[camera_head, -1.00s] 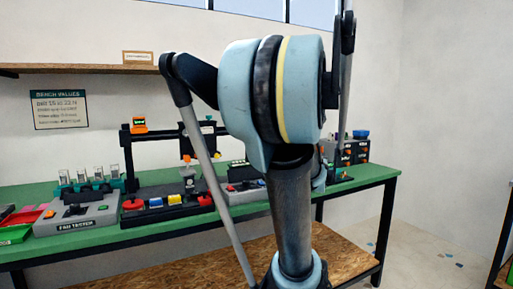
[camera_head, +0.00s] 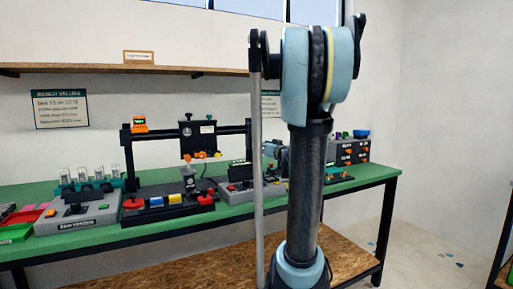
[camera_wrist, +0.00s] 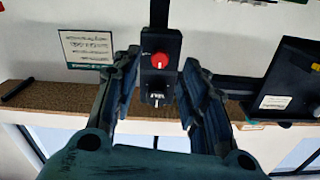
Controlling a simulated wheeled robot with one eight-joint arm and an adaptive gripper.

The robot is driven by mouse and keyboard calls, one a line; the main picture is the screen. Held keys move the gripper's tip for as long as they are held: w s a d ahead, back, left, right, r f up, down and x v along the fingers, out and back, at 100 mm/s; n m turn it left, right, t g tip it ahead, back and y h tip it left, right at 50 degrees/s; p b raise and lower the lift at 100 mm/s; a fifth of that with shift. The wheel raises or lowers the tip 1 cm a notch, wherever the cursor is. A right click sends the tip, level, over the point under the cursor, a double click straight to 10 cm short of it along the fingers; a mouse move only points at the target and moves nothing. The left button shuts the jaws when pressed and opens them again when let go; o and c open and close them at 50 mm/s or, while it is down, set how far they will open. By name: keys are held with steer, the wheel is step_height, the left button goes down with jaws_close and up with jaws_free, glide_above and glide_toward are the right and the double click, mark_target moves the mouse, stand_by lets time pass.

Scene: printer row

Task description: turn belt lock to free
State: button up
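A black block with a round red knob (camera_wrist: 162,59) shows in the wrist view, with a small pale fitting (camera_wrist: 156,97) on it. The red knob may be the belt lock; no label on it can be read. My gripper (camera_wrist: 161,66) is open, its two dark fingers on either side of the block in the picture, with nothing held. I cannot tell how far the block is from the fingertips. In the head view, a black printer gantry carries a dark carriage (camera_head: 198,140) with orange knobs below. My upright arm hides part of the bench there.
The green bench (camera_head: 110,236) holds a grey tester box (camera_head: 78,217), a printer base with red knobs, and dark boxes (camera_head: 351,151) at right. A wooden shelf (camera_head: 85,69) runs above. In the wrist view, a dark panel (camera_wrist: 287,80) stands right of the fingers.

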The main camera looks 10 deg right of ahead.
steer(key=shift+x, duration=2.65)
jaws_close()
